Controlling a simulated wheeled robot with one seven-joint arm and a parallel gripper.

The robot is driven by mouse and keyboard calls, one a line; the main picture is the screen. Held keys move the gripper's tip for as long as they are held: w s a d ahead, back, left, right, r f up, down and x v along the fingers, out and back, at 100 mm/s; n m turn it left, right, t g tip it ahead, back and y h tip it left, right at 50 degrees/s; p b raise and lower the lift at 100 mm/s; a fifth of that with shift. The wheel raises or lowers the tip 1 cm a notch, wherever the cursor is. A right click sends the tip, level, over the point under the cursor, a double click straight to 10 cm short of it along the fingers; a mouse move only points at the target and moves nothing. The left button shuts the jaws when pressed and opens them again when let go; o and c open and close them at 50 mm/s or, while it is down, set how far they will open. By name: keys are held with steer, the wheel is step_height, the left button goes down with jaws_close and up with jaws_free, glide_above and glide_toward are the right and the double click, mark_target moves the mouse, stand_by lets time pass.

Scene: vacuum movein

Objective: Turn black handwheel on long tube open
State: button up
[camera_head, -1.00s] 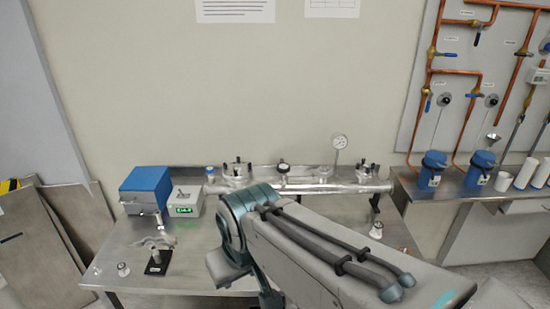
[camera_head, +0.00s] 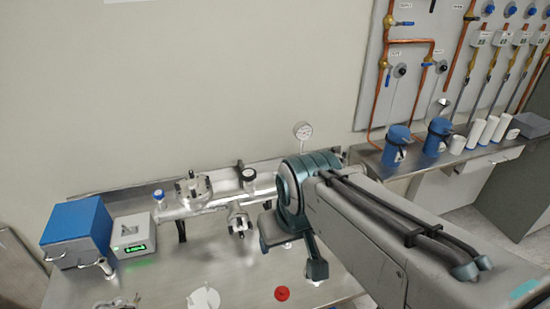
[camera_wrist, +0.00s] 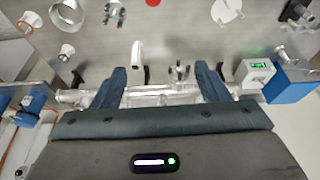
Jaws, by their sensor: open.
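The long metal tube (camera_head: 212,205) lies along the back of the steel bench in the head view and carries several fittings. A small round part with a black face (camera_head: 248,174) stands on it; I cannot tell whether it is the black handwheel. The tube's right part is hidden behind my arm. In the wrist view the tube (camera_wrist: 150,96) runs crosswise past my gripper (camera_wrist: 160,70). The two blue fingers are wide apart with nothing visibly held. A forked metal fitting (camera_wrist: 181,72) shows between them. No handwheel can be made out clearly there.
A blue box (camera_head: 77,231) and a grey box with a green display (camera_head: 132,236) stand left of the tube. A dial gauge (camera_head: 303,131) rises behind my arm. A red disc (camera_head: 282,293) and a white flange (camera_head: 203,299) lie at the bench front.

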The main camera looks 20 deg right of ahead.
steer(key=w+r+n, duration=0.2)
steer(key=w+r, duration=0.3)
steer(key=w, duration=0.4)
steer(key=n+g, duration=0.4)
steer(key=n, duration=0.3)
glide_above(249, 173)
step_height(249, 173, down, 4)
step_height(249, 173, down, 13)
steer(key=p, duration=0.2)
steer(key=shift+f+p, duration=0.15)
steer(key=shift+p, duration=0.2)
steer(key=shift+c, duration=0.3)
steer(key=shift+n, duration=0.3)
steer(key=c, duration=0.9)
